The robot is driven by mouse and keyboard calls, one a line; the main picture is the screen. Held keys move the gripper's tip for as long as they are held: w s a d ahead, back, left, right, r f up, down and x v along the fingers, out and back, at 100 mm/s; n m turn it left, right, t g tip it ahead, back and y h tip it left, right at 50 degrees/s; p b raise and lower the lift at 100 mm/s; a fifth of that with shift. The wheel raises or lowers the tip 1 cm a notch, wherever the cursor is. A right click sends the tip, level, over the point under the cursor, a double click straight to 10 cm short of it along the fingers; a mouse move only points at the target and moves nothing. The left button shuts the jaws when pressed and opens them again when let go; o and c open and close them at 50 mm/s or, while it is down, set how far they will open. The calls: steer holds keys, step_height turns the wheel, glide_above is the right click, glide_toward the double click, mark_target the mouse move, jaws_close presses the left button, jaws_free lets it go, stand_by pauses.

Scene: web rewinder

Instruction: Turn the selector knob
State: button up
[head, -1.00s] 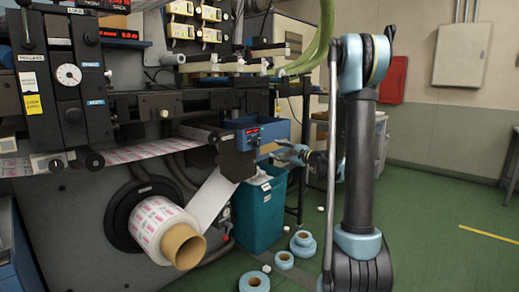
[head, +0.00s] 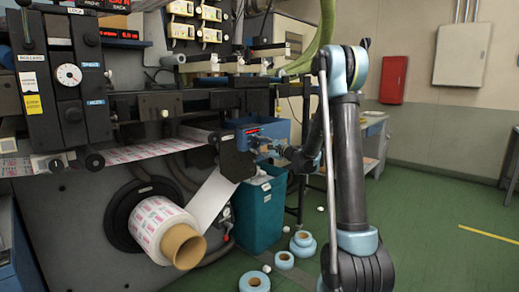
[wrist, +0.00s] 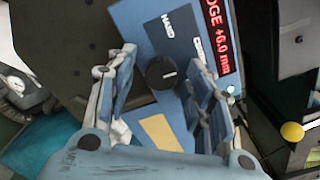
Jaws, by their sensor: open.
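My gripper (wrist: 165,80) is open, with one finger on each side of the knob in the picture. I cannot tell whether either finger touches it. In the head view my gripper (head: 263,144) is at the small box with the red display (head: 252,131), and the knob is hidden there.
A printed roll (head: 160,226) on a cardboard core sits left of the box, its web running up to the machine. A teal bin (head: 258,212) stands below my gripper. Several pale blue rolls (head: 284,260) lie on the green floor. A yellow ball knob (wrist: 292,132) is at right.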

steer(key=c, duration=1.1)
steer(key=shift+o, duration=0.2)
steer(key=shift+n, duration=0.3)
steer(key=o, duration=1.1)
steer(key=shift+c, duration=0.2)
steer(key=v, duration=1.2)
steer(key=shift+s+f, duration=0.1)
